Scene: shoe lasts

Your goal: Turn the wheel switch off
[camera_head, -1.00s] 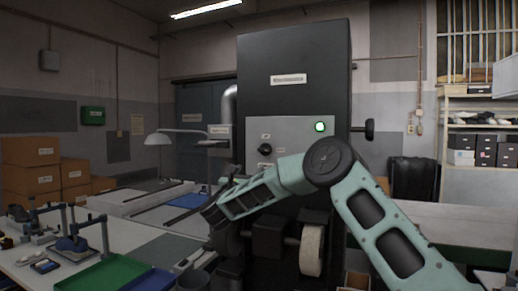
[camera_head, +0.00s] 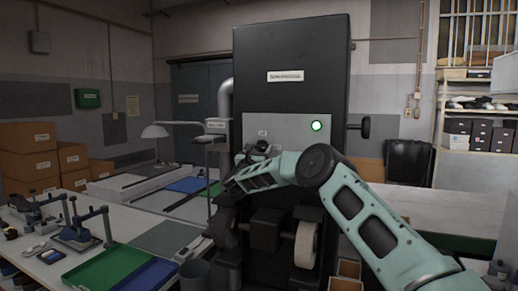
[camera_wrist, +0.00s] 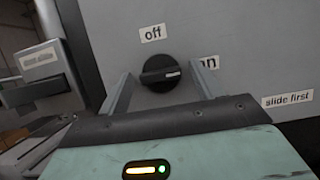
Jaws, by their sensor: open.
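The wheel switch is a black round knob (camera_wrist: 160,72) on a grey panel, seen in the wrist view. An "off" label (camera_wrist: 153,33) is above it and an "on" label (camera_wrist: 209,62), partly hidden by a finger, is to its right. The white mark on the knob points right, toward "on". My gripper (camera_wrist: 160,90) is open, with one finger on each side of the knob; I cannot tell whether they touch it. In the head view the knob (camera_head: 262,146) shows just above my gripper (camera_head: 243,160), and a green lamp (camera_head: 317,126) glows on the panel.
The panel belongs to a tall black machine (camera_head: 292,55) with a pale grinding wheel (camera_head: 305,244) below. A "slide first" label (camera_wrist: 288,99) is right of the knob. A lamp (camera_head: 155,131) and a bench with a green tray (camera_head: 105,268) stand to the left.

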